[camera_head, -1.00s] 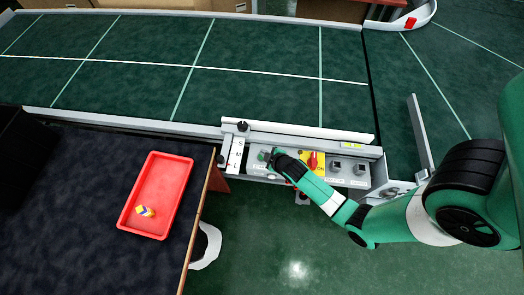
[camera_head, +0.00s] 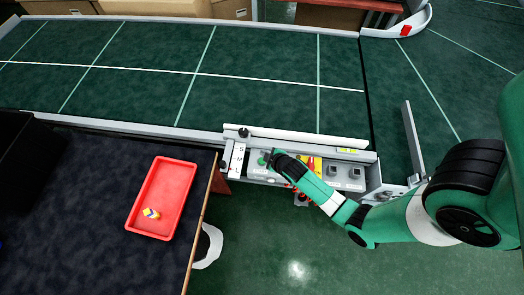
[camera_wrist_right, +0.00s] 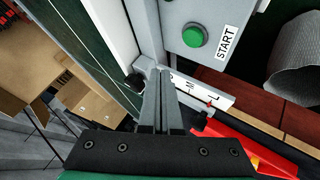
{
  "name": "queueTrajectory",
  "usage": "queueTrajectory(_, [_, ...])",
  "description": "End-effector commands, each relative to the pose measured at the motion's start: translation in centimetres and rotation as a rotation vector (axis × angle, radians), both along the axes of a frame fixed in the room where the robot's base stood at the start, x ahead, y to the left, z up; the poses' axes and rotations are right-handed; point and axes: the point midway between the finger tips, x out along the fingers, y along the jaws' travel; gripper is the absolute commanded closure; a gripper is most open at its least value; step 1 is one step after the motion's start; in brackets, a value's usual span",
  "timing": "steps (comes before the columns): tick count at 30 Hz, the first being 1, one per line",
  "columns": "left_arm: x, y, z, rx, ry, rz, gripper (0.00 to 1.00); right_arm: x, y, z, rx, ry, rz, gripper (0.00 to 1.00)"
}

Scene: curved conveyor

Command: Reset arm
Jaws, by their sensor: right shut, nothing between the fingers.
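My right arm reaches in from the right in the head view. Its gripper (camera_head: 268,158) is shut and empty, over the left part of the conveyor control panel (camera_head: 343,185). In the right wrist view the shut fingers (camera_wrist_right: 160,75) point toward the panel. A green button (camera_wrist_right: 193,36) beside a START label lies up and right of the fingertips, visibly apart from them. A slider scale (camera_wrist_right: 205,92) with letters lies just below and right of the tips. My left gripper is not in view.
The green conveyor belt (camera_head: 265,100) stretches behind the panel. A dark table (camera_head: 95,225) at the left holds a red tray (camera_head: 139,222) with a small yellow, white and blue block (camera_head: 151,213). A white bin (camera_head: 209,248) stands beside the table. Open floor lies in front.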

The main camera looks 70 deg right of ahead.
Motion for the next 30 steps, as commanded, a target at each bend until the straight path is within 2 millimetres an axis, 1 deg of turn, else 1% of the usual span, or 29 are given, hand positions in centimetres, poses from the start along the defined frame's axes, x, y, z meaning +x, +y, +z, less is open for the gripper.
queueTrajectory(19, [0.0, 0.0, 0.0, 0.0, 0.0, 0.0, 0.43, 0.0, 0.0, 0.0, 0.0, 0.0, 0.0, 1.0])
queueTrajectory(21, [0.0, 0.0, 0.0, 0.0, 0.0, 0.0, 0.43, 0.2, 0.4, 0.0, -0.001, 0.0, 0.011, 1.0])
queueTrajectory(23, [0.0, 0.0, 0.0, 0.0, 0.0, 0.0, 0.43, 1.4, 0.6, 0.7, -0.008, -0.017, 0.03, 1.0])
queueTrajectory(26, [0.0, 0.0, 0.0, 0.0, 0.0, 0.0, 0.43, 5.4, 1.0, 3.6, -0.036, -0.082, 0.077, 1.0])
queueTrajectory(27, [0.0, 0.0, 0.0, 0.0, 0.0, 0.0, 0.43, 7.5, 1.3, 5.6, -0.052, -0.124, 0.098, 1.0])
queueTrajectory(29, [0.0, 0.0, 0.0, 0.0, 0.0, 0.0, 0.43, 10.9, 1.8, 9.3, -0.079, -0.203, 0.131, 1.0])
queueTrajectory(30, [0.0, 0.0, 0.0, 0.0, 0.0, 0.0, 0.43, 13.0, 2.3, 12.2, -0.096, -0.262, 0.153, 1.0])
